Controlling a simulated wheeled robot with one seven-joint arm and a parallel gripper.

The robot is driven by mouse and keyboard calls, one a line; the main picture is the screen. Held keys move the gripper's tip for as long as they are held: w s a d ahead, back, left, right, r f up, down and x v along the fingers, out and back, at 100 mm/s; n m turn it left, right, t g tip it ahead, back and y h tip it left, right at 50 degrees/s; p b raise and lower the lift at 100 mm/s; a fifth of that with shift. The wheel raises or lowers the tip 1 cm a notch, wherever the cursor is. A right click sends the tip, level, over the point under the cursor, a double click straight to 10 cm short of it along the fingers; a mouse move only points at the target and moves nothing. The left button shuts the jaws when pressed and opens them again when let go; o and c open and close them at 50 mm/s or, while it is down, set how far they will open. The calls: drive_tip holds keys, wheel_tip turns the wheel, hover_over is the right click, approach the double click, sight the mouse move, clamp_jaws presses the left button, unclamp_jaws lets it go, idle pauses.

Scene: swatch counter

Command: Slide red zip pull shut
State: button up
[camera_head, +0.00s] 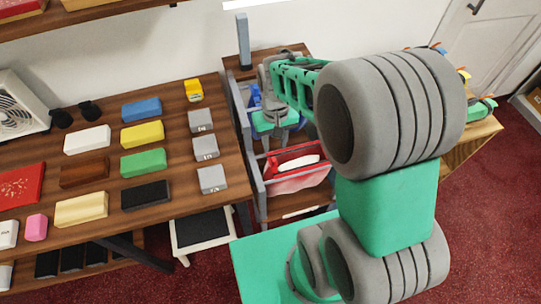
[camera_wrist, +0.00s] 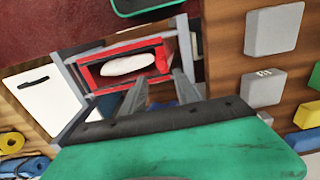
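A red-rimmed pouch (camera_head: 296,178) sits in a grey-framed rack, with a white oblong opening or content in its top. In the wrist view the red pouch (camera_wrist: 92,74) lies just beyond my fingers, with the white oblong (camera_wrist: 128,64) inside its rim. A small upright red piece (camera_wrist: 162,58) at the right end of the white oblong looks like the zip pull. My gripper (camera_head: 278,138) hangs over the rack just behind the pouch. In the wrist view my gripper (camera_wrist: 160,82) has its two fingers apart with nothing seen between them. Contact with the pull cannot be told.
The rack's grey rails (camera_head: 256,184) surround the pouch closely. A wooden table (camera_head: 110,160) on the left holds several coloured blocks and grey swatches (camera_head: 212,179). A blue item (camera_head: 254,95) is in the rack behind. Red carpet (camera_head: 510,150) is open at right.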

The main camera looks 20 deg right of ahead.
sight(273, 159)
wheel_tip(273, 159, down, 8)
drive_tip(key=shift+a+p, duration=0.1)
drive_tip(key=shift+p, duration=0.35)
clamp_jaws()
idle(1.2)
